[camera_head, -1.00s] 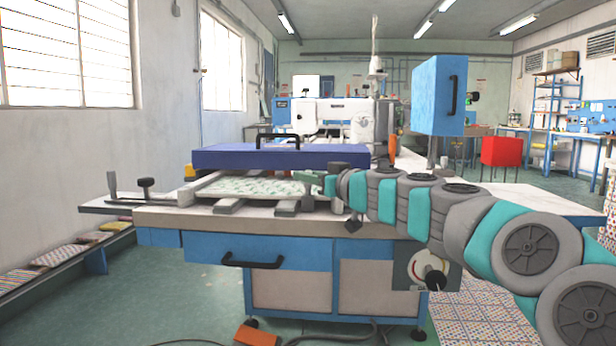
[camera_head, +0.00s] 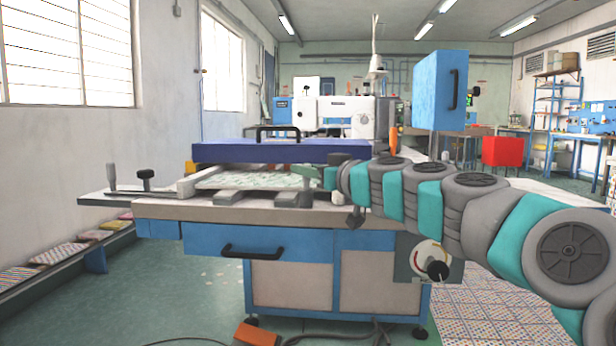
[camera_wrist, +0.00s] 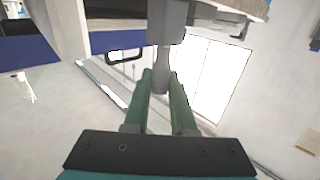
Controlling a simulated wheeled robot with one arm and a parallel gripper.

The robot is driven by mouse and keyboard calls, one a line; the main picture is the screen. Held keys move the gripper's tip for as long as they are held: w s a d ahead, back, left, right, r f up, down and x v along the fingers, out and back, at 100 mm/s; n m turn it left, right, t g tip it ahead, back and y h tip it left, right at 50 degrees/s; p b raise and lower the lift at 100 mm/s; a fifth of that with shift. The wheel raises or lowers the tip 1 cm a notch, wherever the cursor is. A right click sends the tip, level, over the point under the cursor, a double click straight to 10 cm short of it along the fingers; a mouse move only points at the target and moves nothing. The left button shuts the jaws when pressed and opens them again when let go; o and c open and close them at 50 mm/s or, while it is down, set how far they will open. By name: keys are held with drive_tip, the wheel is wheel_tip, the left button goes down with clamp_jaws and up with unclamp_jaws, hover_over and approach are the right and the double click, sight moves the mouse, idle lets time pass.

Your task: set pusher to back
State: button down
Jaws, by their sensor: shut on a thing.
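My gripper (camera_head: 308,172) is at the right end of a patterned board (camera_head: 245,181) on the workbench. In the wrist view its two green fingers (camera_wrist: 161,78) are shut on a grey upright post (camera_wrist: 163,58). The post joins a wider grey part (camera_wrist: 168,18) at the top of that view. I take this post to be the pusher's handle, but the arm and fingers hide most of it in the head view. The patterned board lies in a pale frame (camera_head: 187,188), just in front of a dark blue panel (camera_head: 225,152).
The blue panel has a black handle (camera_head: 278,131). Grey bars (camera_head: 287,199) stick out at the board's front. A black knob (camera_head: 145,174) stands on the left shelf. A blue box (camera_head: 438,90) hangs above right, and a dial box (camera_head: 428,257) is below my arm.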

drive_tip(key=shift+s, duration=0.2)
drive_tip(key=c, duration=0.7)
unclamp_jaws()
drive_tip(key=shift+s, duration=0.1)
drive_tip(key=shift+c, duration=0.2)
drive_tip(key=v, duration=0.7)
drive_tip(key=shift+s+d+b, duration=0.25)
drive_tip(key=shift+s+b, duration=0.05)
